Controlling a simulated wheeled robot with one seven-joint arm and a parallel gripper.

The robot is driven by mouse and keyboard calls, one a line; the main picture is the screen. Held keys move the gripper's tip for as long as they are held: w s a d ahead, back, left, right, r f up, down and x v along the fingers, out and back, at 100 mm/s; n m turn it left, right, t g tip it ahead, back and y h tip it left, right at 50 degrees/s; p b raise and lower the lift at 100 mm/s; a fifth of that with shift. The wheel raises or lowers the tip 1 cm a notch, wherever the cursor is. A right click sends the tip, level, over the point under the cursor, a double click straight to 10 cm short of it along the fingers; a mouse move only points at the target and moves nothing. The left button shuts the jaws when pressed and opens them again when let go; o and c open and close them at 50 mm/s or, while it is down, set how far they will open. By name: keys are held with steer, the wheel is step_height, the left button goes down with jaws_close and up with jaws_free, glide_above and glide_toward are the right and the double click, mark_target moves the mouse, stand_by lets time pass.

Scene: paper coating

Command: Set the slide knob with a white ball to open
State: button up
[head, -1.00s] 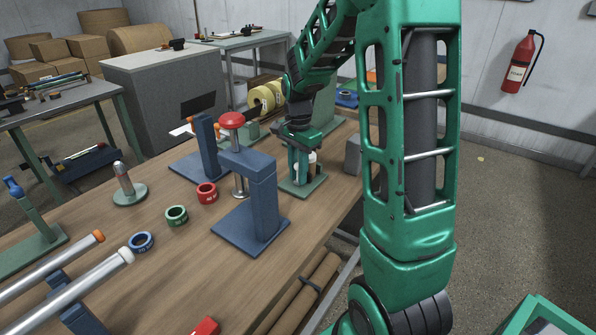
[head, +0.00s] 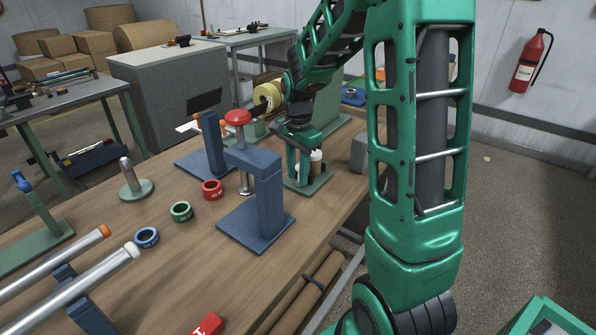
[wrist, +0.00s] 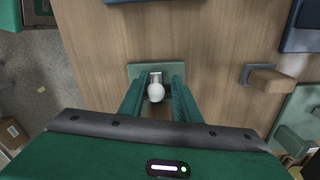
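The white ball knob (wrist: 157,93) shows in the wrist view between the two green fingers of my gripper (wrist: 156,86), with a thin gap visible on each side. In the head view the white ball (head: 316,155) is partly hidden beside my gripper (head: 302,168), which points down over the green base (head: 318,184). The fingers look open around the ball, not pressed on it. The slide track is mostly hidden, so its setting cannot be read.
A blue stand (head: 268,200) with a red-topped plunger (head: 237,118) is left of my gripper. A grey block (head: 359,153) is just right. In the wrist view a tan-handled part (wrist: 270,80) lies right.

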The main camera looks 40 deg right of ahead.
steer(key=shift+r, duration=0.1)
step_height(320, 180, up, 10)
steer(key=shift+r, duration=0.25)
stand_by(0.7)
steer(key=s+f+n, duration=0.2)
steer(key=s+n, duration=0.3)
steer(key=s, duration=0.9)
steer(key=s+f+n, duration=0.2)
steer(key=s+n, duration=0.2)
steer(key=s, duration=1)
steer(key=shift+s+n, duration=0.2)
steer(key=shift+n, duration=0.2)
steer(key=shift+w+d+f, duration=0.1)
steer(key=shift+w, duration=0.05)
steer(key=shift+w+f, duration=0.2)
steer(key=shift+w, duration=0.3)
